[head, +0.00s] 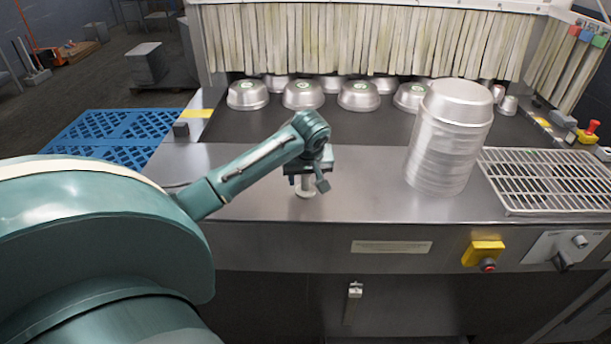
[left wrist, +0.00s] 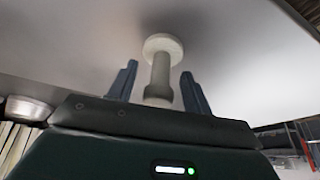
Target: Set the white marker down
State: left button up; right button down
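The white marker (head: 306,191) is a short post with a round disc base. It stands upright on the steel counter (head: 370,207), near the front edge, with its base appearing to rest on the surface. My left gripper (head: 307,180) is above and around its upper part. In the left wrist view, the marker (left wrist: 161,72) lies between the two fingers of my left gripper (left wrist: 158,88), with a gap on each side, so the gripper is open. My right gripper is not in view.
A tall stack of metal pans (head: 446,140) stands right of my left gripper. Several pans (head: 303,95) sit on the dark belt before a strip curtain (head: 350,40). A wire rack (head: 550,180) lies at the right. Counter between gripper and stack is clear.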

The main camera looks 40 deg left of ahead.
pick_arm(q)
jog(key=shift+r, duration=0.15)
jog(key=shift+r, duration=0.25)
jog(key=v, duration=1.1)
jog(key=shift+r, duration=0.2)
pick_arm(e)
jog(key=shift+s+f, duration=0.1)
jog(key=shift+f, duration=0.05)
pick_arm(q)
jog(key=shift+s+d, duration=0.1)
